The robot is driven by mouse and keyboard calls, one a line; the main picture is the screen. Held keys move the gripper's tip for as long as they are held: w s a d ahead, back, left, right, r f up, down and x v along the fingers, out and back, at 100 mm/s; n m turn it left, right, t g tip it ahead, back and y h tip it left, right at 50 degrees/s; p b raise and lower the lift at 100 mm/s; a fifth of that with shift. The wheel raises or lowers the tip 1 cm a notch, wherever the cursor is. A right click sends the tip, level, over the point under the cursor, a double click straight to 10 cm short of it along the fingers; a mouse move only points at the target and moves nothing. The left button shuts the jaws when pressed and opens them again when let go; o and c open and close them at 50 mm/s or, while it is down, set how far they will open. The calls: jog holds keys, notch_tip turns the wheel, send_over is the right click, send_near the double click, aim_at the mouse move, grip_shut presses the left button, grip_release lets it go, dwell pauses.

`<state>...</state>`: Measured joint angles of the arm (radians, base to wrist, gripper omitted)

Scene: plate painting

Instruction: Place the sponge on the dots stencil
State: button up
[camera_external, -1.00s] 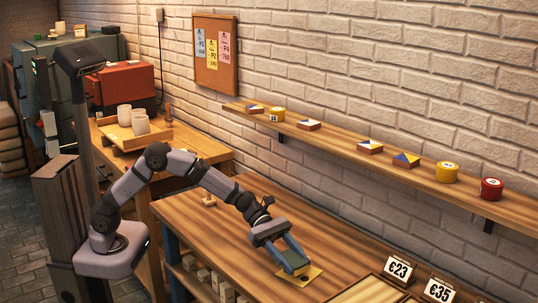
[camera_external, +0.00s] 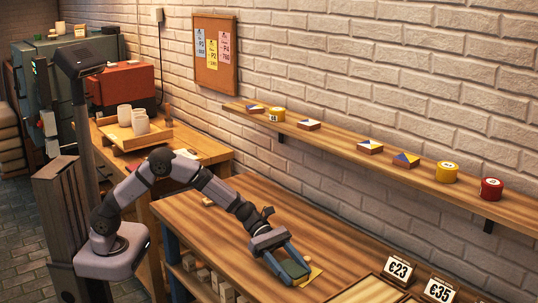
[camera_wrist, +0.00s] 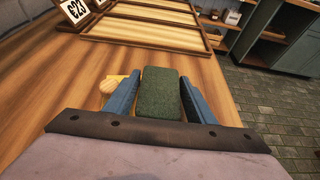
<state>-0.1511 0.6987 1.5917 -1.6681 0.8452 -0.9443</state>
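The sponge (camera_wrist: 161,95) is a dark green rectangular block in the wrist view. It fills the space between the two blue fingers of my gripper (camera_wrist: 161,98), which look shut on it. In the external view the sponge (camera_external: 294,268) is low over the front part of the table, between the fingertips of my gripper (camera_external: 296,273). A yellow sheet, apparently the dots stencil (camera_external: 313,273), shows beside and partly behind the sponge. Its yellow edge also shows left of my left finger in the wrist view (camera_wrist: 108,87). Its pattern and any contact with the sponge are hidden.
Shallow wooden trays (camera_external: 370,291) with price cards (camera_external: 399,268) stand to the right of the gripper. A wall shelf (camera_external: 340,143) holds yellow and red pots and small patterned blocks. White cups stand on a tray (camera_external: 136,135) at the back. The table's middle (camera_external: 285,215) is mostly clear.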

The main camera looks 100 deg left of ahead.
jog(key=shift+r, duration=0.15)
jog(key=shift+a+r, duration=0.1)
jog(key=shift+a, duration=0.05)
jog(key=v, duration=1.1)
jog(key=shift+s+a+r, duration=0.2)
jog(key=shift+s, duration=0.15)
